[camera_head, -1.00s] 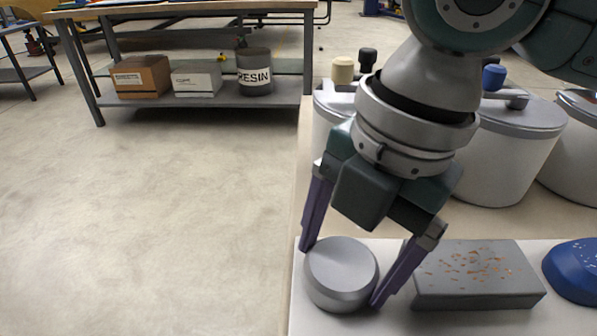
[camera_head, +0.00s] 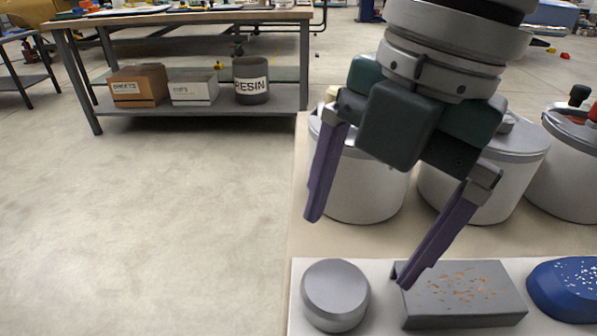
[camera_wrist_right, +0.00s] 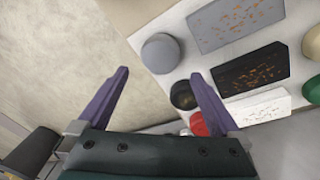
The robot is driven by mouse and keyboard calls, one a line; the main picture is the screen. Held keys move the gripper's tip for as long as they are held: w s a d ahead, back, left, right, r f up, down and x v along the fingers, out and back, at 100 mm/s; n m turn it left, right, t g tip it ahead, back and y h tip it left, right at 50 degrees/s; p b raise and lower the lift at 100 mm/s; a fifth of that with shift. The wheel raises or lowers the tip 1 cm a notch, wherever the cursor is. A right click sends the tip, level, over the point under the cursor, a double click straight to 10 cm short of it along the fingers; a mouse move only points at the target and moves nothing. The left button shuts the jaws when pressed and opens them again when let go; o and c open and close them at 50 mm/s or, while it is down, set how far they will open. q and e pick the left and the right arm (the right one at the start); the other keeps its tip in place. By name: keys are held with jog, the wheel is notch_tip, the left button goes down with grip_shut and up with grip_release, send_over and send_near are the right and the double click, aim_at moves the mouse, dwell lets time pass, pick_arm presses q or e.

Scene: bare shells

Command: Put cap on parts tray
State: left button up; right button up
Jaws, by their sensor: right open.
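A grey round cap (camera_head: 336,295) sits flat on the white parts tray (camera_head: 384,270), near its left end. In the right wrist view the cap (camera_wrist_right: 161,53) lies near one corner of the tray (camera_wrist_right: 206,68). My right gripper (camera_head: 358,252) is open and empty, with its purple fingers apart above the cap and touching nothing that I can see. The right wrist view shows the fingers (camera_wrist_right: 160,73) with nothing between them. My left gripper is not in view.
A grey speckled block (camera_head: 465,297) and a blue speckled piece (camera_head: 566,290) share the tray. Further pieces, including a black speckled block (camera_wrist_right: 250,70), show in the right wrist view. Lidded pots (camera_head: 365,190) stand behind the tray. Open floor (camera_head: 180,220) lies to the left.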

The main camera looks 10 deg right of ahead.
jog(key=r, duration=0.4)
jog(key=shift+s+d+r+p, duration=0.1)
jog(key=shift+d+r+p, duration=0.05)
jog(key=shift+d+p, duration=0.25)
jog(key=shift+a, duration=0.1)
jog(key=s+a+r+m+t+y+p, duration=0.25)
jog(key=s+a+r+m+p, duration=0.2)
jog(key=r+m+p, duration=0.6)
jog(key=s+d+r+m+h+p, duration=0.2)
jog(key=s+d+m+h+p, duration=0.2)
jog(key=s+d+m+p, duration=0.6)
notch_tip(320, 180, up, 37)
jog(key=w+d+m+p, duration=0.1)
jog(key=w+m+p, duration=0.1)
jog(key=p, duration=3.8)
jog(key=shift+d+m, duration=0.2)
jog(key=shift+m, duration=0.25)
jog(key=shift+t, duration=0.25)
